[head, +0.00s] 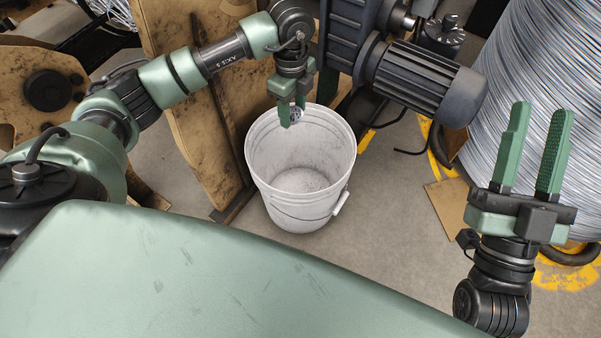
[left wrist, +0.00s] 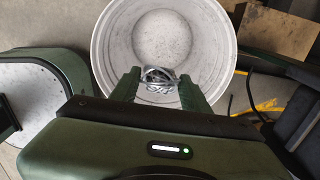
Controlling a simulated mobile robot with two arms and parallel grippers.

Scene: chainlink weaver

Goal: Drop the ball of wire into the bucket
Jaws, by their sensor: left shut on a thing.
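A white bucket (head: 300,196) stands upright on the floor, open at the top, and its inside looks empty. In the left wrist view the bucket's rim (left wrist: 101,62) fills the upper middle. My left gripper (head: 291,116) points down over the bucket's far side. It is shut on a small silvery ball of wire (left wrist: 158,79), which shows between the fingers against the bucket's opening. In the head view the ball (head: 296,114) is partly hidden by the fingers. My right gripper (head: 534,150) is at the right, fingers up, open and empty.
A dark motor (head: 425,85) stands behind the bucket to the right. A large wire coil (head: 530,60) is at the far right. Worn wooden boards (head: 190,90) stand left of the bucket. Grey floor (head: 390,200) is clear right of the bucket.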

